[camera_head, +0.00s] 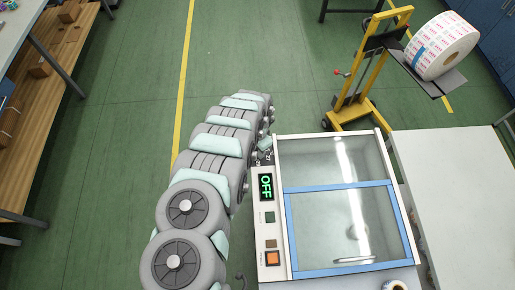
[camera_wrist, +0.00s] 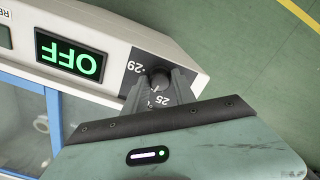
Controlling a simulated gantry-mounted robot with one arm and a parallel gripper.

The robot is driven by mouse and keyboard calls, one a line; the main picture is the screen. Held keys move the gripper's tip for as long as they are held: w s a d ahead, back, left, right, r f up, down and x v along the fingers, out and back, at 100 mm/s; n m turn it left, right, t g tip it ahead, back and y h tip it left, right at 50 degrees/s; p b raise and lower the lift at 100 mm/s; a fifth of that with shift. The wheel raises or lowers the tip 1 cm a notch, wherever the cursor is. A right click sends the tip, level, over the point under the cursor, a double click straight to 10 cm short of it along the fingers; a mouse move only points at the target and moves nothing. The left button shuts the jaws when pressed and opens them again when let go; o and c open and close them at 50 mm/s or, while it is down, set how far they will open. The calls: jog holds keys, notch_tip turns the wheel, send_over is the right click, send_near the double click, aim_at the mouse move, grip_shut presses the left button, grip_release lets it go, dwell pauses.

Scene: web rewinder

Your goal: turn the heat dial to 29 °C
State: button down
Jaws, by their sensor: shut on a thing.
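The heat dial (camera_wrist: 160,76) is a small black round knob on a dark plate at the end of the machine's white control panel. In the wrist view, the plate carries the numbers 29 and 25 with dots, seen turned over. My gripper (camera_wrist: 158,85) is shut on the dial, one finger on each side. I cannot clearly tell which number the dial's mark faces. The display (camera_wrist: 69,57) reads OFF in green. It also shows in the head view (camera_head: 266,187). There my gripper (camera_head: 264,152) is at the panel's far end, and the arm hides most of the dial.
The machine's glass cover with a blue frame (camera_head: 340,186) lies right of the panel. An orange button (camera_head: 272,258) is at the panel's near end. A yellow lift (camera_head: 375,65) holds a printed roll (camera_head: 441,46) beyond. A white table (camera_head: 455,190) stands at the right.

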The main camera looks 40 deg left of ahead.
jog(key=m, duration=0.4)
jog(key=shift+m, duration=0.3)
jog(key=m, duration=0.3)
jog(key=shift+m, duration=0.4)
jog(key=m, duration=0.4)
jog(key=shift+f+m, duration=0.1)
jog(key=shift+m, duration=1.6)
jog(key=shift+m+b, duration=0.3)
jog(key=c, duration=1)
grip_release()
